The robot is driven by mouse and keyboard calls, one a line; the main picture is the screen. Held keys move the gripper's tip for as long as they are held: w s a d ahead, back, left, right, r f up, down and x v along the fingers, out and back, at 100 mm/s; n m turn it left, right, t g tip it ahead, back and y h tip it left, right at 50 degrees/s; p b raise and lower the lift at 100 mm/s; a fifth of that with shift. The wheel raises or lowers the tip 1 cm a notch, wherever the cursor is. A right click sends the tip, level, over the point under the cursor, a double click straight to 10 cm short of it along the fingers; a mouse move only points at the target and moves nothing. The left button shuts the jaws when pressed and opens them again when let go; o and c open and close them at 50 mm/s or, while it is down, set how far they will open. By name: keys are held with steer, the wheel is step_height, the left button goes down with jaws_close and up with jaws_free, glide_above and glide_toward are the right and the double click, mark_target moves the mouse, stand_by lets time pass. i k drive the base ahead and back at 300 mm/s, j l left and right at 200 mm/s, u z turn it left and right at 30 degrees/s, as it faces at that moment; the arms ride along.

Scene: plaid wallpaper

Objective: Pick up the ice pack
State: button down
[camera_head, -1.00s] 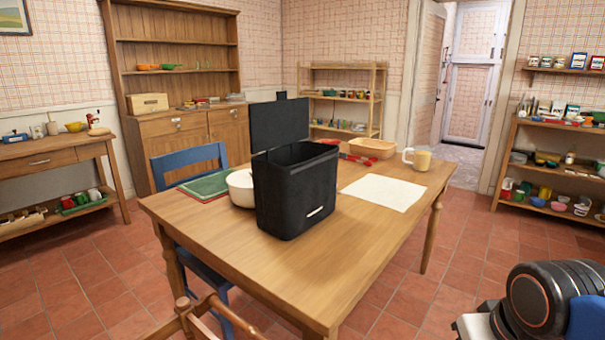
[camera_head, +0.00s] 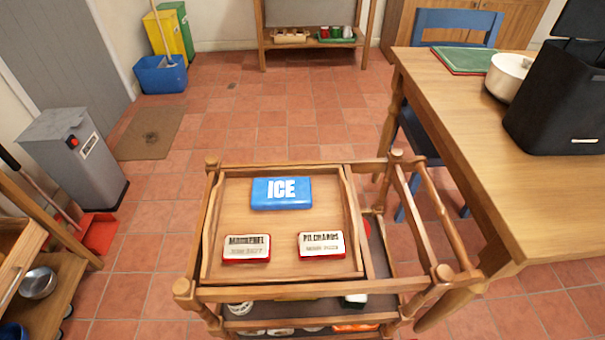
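The ice pack (camera_head: 281,193) is a flat blue block with "ICE" in white letters. It lies flat in the wooden tray top (camera_head: 232,191) of a trolley, toward the tray's far side. Two tins lie nearer in the same tray: one marked as mackerel (camera_head: 246,248) on the left and one marked pilchards (camera_head: 321,245) on the right. The ice pack is apart from both tins. My gripper is not in view.
The wooden table (camera_head: 480,190) stands right of the trolley, with a black box (camera_head: 560,110) and a white pot (camera_head: 507,76). A grey bin (camera_head: 75,155) stands at left. Tiled floor is clear beyond the trolley.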

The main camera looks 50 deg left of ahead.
mark_target(285, 193)
steer(key=u, duration=2)
steer(key=k+j+u, duration=0.15)
steer(key=j, duration=0.15)
steer(key=j+u, duration=0.1)
steer(key=j, duration=0.15)
